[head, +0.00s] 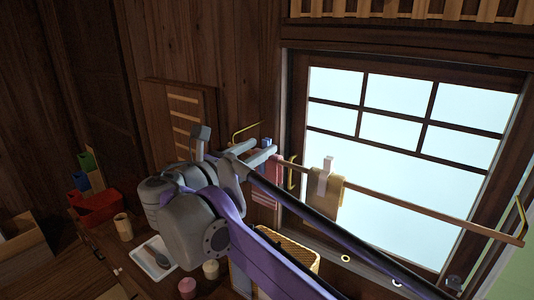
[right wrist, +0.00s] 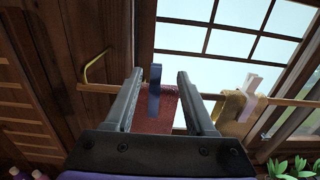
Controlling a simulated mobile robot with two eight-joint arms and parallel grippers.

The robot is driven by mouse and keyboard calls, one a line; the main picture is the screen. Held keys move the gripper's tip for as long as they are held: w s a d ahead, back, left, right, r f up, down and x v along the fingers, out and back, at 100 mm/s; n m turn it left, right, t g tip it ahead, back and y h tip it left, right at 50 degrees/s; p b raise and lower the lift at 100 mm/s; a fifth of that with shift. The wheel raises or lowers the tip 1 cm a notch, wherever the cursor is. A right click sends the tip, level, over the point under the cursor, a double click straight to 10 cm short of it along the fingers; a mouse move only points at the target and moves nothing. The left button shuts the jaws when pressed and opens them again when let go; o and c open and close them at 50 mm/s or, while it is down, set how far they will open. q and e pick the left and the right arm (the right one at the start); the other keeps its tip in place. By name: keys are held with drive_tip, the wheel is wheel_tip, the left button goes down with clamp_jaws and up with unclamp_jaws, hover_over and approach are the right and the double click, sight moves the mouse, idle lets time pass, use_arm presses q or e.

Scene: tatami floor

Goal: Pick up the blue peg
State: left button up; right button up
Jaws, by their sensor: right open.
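The blue peg (right wrist: 154,88) clips a dark red cloth (right wrist: 158,112) to a wooden rod (right wrist: 292,101). In the right wrist view it shows between the two fingers of my right gripper (right wrist: 159,75), nearer the left finger. The gripper is open, and I see no finger closed on the peg. In the head view the right gripper (head: 258,151) is at the rod's left part, with the blue peg (head: 266,142) just past its fingertips. The red cloth (head: 268,190) hangs partly hidden behind my arm. My left gripper is not in view.
A white peg (head: 324,180) holds a tan cloth (head: 325,197) to the right on the same rod. Brass brackets (head: 520,222) carry the rod before the window. Below are a wicker basket (head: 290,252), a tray (head: 146,252) and cups (head: 123,226).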

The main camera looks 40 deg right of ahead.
sight(269, 142)
drive_tip(key=x, duration=0.7)
drive_tip(key=shift+w+d+f+p, duration=0.2)
drive_tip(key=shift+w+f+p, duration=0.05)
drive_tip(key=shift+w+p, duration=0.15)
drive_tip(key=shift+s, duration=0.1)
drive_tip(key=shift+c, duration=0.6)
clamp_jaws()
